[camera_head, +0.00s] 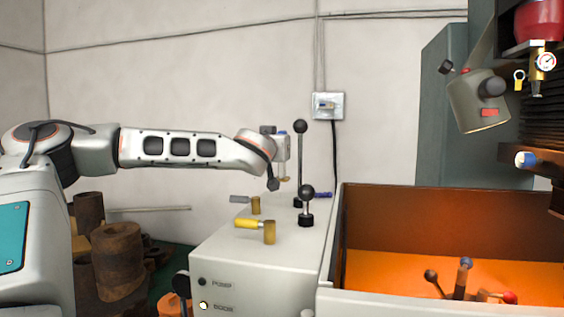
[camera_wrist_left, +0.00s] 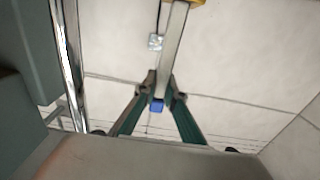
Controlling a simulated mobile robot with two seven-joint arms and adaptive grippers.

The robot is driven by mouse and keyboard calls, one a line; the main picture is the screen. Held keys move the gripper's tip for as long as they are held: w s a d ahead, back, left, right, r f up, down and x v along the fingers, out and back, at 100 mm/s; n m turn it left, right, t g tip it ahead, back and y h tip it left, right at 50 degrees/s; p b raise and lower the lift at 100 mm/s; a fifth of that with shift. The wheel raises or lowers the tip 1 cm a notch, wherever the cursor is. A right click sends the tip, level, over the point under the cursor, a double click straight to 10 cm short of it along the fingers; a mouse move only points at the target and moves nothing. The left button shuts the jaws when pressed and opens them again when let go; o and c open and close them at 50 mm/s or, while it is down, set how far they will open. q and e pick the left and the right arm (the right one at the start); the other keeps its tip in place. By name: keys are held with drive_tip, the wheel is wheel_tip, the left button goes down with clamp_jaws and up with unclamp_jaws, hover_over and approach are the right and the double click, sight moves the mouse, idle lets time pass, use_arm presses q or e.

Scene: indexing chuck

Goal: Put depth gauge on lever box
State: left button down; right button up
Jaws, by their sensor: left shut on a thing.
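My left gripper (camera_head: 281,158) reaches in from the left above the lever box (camera_head: 222,262). In the left wrist view its two dark green fingers (camera_wrist_left: 160,92) are closed on a long pale grey piece with a blue end and a yellow end, apparently the depth gauge (camera_wrist_left: 172,45). In the head view the gauge (camera_head: 284,148) hangs roughly upright, blue end up and yellow end down, apparently clear of the box top. The lever box is pale grey, with two upright black-knobbed levers (camera_head: 307,192) on top. My right gripper is not in view.
A yellow-handled brass piece (camera_head: 268,232), a grey-handled piece (camera_head: 255,205) and a small blue-purple piece (camera_head: 322,195) lie on the box top. An orange-floored bin (camera_head: 380,272) stands to the right. A grey lamp-like housing (camera_head: 478,103) hangs upper right. Rusty cylinders (camera_head: 117,262) stand left.

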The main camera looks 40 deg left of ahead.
sight(282, 178)
use_arm(q)
drive_tip(key=shift+f, duration=2.4)
drive_tip(key=shift+r, duration=0.1)
drive_tip(key=c, duration=2.2)
unclamp_jaws()
drive_tip(key=shift+o, duration=0.5)
